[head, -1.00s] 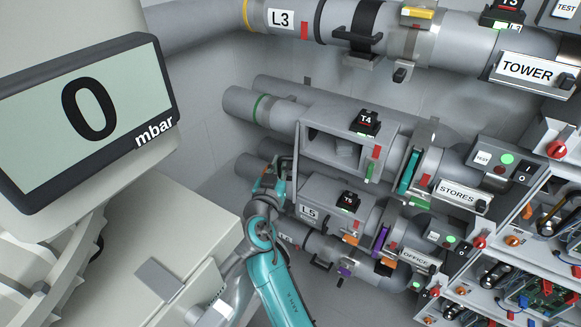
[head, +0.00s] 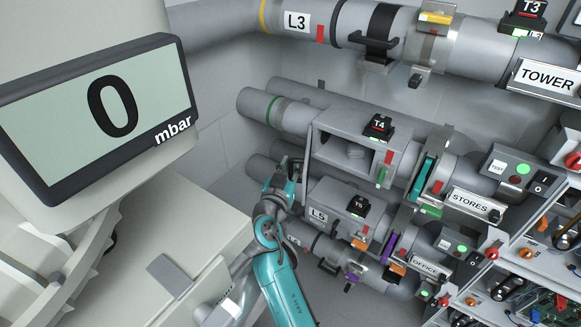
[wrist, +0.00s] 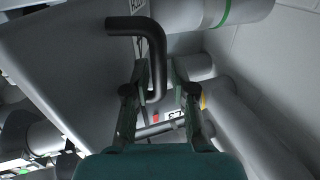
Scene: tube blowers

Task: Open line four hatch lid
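Line four is the grey pipe with a green ring (head: 271,109) and the T4 unit (head: 379,127) on it. Its box-shaped hatch housing (head: 322,119) shows a recess with a grey part inside in the head view. My gripper (head: 289,172) is at the lower left end of this housing. In the wrist view, a dark bent handle (wrist: 150,42) stands off a broad grey panel (wrist: 70,75). My gripper (wrist: 160,72) is open, its fingers on either side of the handle's lower leg. Whether they touch it, I cannot tell.
Line five, with its L5 label (head: 318,215) and T5 unit (head: 357,206), runs close below. The L3 pipe (head: 345,22) runs above. A pressure display (head: 110,107) reads 0 mbar at left. The STORES control box (head: 520,172) and open electronics shelves are at right.

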